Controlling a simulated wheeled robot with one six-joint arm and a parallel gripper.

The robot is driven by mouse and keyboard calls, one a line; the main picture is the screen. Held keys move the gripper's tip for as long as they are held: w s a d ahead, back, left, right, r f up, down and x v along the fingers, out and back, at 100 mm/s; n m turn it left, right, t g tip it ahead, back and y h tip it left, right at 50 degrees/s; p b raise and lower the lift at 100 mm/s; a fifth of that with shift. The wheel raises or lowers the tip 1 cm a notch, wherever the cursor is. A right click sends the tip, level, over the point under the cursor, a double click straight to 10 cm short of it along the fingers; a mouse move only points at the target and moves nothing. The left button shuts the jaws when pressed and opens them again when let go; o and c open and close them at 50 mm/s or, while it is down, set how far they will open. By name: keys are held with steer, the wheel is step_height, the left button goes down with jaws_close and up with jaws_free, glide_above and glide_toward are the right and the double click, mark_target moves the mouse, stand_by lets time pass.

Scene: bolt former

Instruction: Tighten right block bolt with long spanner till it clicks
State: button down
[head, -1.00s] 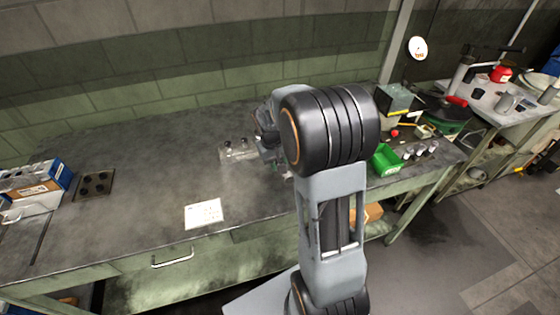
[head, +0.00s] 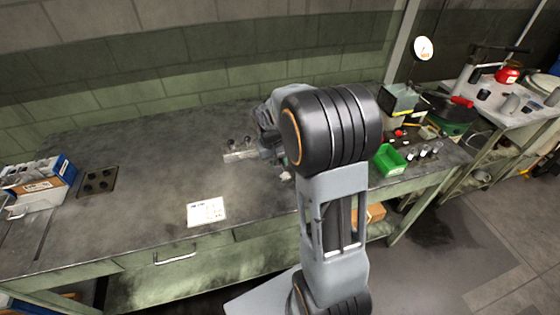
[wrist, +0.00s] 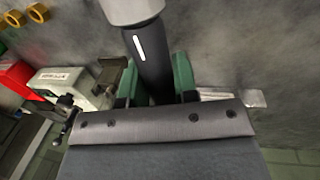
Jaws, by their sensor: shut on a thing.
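In the wrist view my gripper (wrist: 160,82) has its green fingers closed on a dark round handle (wrist: 153,62) with a white stripe and a pale grey end at the top edge. This looks like the long spanner; its far end is out of view. In the head view a light metal block (head: 238,156) with small round bolt heads (head: 246,141) on it lies on the bench. My arm hides its right side, the gripper's fingers and the spanner there. I cannot tell whether the spanner touches a bolt.
A green bin (head: 390,160) and small parts stand right of my arm on the bench (head: 140,215). A paper sheet (head: 206,211), a dark plate with holes (head: 97,181) and a blue-white box (head: 40,182) lie left. The bench between is clear. The wrist view shows a vise-like fixture (wrist: 108,75).

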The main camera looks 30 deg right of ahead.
steer(key=shift+w+a+m, duration=0.15)
steer(key=shift+a+m, duration=0.25)
steer(key=shift+a, duration=0.1)
stand_by(0.3)
steer(key=shift+a+r, duration=0.1)
steer(key=shift+a, duration=0.05)
steer(key=shift+d+n, duration=0.5)
steer(key=shift+d, duration=0.35)
steer(key=shift+r, duration=0.15)
stand_by(0.4)
steer(key=shift+r+p, duration=2)
steer(key=shift+r, duration=0.35)
steer(key=shift+d, duration=0.15)
